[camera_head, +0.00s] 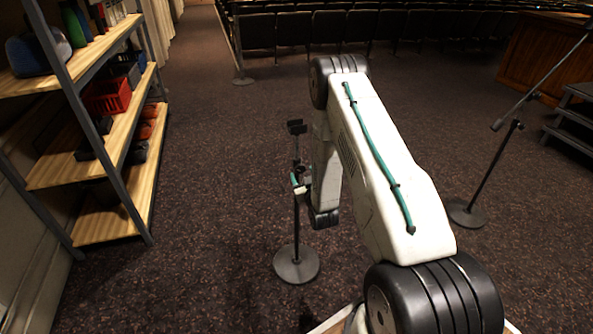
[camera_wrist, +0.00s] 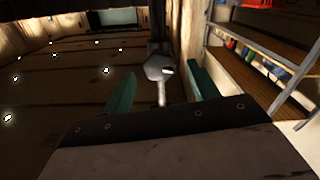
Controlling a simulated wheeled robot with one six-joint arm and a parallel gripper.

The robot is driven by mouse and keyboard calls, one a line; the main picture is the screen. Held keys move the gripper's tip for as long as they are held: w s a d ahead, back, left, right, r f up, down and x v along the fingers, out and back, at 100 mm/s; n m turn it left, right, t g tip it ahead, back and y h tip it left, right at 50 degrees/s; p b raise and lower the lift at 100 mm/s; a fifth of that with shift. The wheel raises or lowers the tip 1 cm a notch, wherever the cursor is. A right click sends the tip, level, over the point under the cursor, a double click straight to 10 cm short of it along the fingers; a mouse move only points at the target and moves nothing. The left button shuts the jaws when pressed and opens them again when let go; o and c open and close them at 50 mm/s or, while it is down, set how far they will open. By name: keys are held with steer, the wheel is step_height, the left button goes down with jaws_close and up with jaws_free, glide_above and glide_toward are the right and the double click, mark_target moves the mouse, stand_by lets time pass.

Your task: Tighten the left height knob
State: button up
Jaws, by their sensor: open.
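A dark stand (camera_head: 296,228) rises from a round base on the carpet left of my arm, with a dark forked piece at its top. My gripper (camera_head: 299,184), with teal fingers, is at the stand's upper pole. In the wrist view my gripper (camera_wrist: 165,72) is open, one teal finger on each side of a grey, roughly hexagonal knob (camera_wrist: 155,68) with a pale stem pointing toward me. Gaps show between the knob and both fingers; I cannot tell how deep it sits between them. In the head view the knob is too small to make out clearly.
A wooden shelf unit (camera_head: 110,165) with bins stands at the left. A second stand with a boom (camera_head: 467,212) is to the right of my arm. Steps (camera_head: 575,120) are at the far right, rows of chairs (camera_head: 300,30) at the back. Carpet around the left stand is clear.

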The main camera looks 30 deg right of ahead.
mark_target(301, 170)
steer(key=shift+x, duration=2.05)
steer(key=c, duration=1)
steer(key=shift+m, duration=1.5)
steer(key=o, duration=1)
steer(key=v, duration=0.7)
steer(key=shift+s, duration=0.35)
